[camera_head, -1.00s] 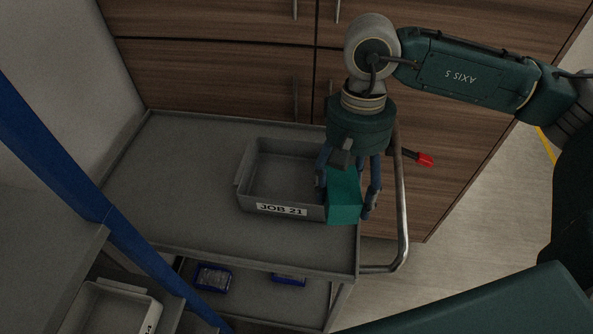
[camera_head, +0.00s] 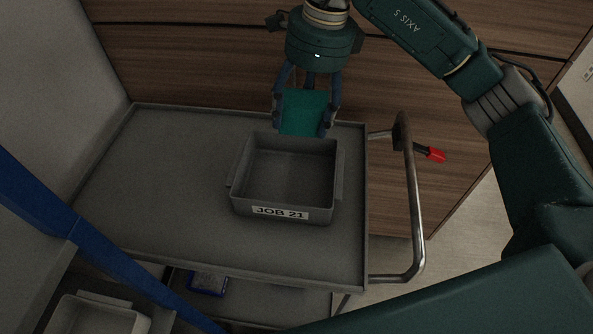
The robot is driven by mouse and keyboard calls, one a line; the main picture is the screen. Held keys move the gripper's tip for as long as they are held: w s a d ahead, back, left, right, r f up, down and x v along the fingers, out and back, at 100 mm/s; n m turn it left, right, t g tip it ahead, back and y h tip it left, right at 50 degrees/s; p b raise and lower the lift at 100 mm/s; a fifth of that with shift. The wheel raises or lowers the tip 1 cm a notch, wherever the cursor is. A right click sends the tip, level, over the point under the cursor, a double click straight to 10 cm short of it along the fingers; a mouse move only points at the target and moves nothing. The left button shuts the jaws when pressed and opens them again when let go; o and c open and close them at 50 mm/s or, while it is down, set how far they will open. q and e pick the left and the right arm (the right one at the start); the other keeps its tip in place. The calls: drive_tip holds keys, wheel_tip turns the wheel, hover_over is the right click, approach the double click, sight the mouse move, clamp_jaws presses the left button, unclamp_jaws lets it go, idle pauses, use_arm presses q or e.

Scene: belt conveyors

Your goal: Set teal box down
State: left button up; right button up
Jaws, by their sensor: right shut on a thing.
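The teal box (camera_head: 304,112) is held between the fingers of my right gripper (camera_head: 305,122). The gripper points down, shut on the box, over the back edge of the grey tote labelled JOB 21 (camera_head: 250,194). The box appears above the tote's far rim; I cannot tell its exact height. The tote's visible inside is empty. It stands on the grey top shelf of a cart (camera_head: 150,190). My left gripper is not in view.
The cart has a metal handle (camera_head: 413,205) on the right, near a red-tipped object (camera_head: 434,155). Wooden cabinets (camera_head: 200,65) stand behind. The shelf left of the tote is bare. A blue post (camera_head: 95,255) crosses the left, near another tote (camera_head: 105,318). A blue bin (camera_head: 208,283) sits below.

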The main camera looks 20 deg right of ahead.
sight(304, 131)
wheel_tip(304, 131, down, 5)
drive_tip(key=shift+s+d+r+p, duration=0.1)
drive_tip(key=shift+p, duration=0.35)
wheel_tip(304, 131, down, 7)
drive_tip(key=shift+r+p, duration=0.1)
drive_tip(key=shift+p, duration=0.5)
drive_tip(key=shift+f, duration=0.45)
wheel_tip(304, 131, down, 4)
drive_tip(key=shift+r+p, duration=0.25)
drive_tip(key=shift+p, duration=0.25)
drive_tip(key=shift+f, duration=0.3)
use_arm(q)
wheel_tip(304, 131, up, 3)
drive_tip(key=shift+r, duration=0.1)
use_arm(e)
drive_tip(key=o, duration=1.3)
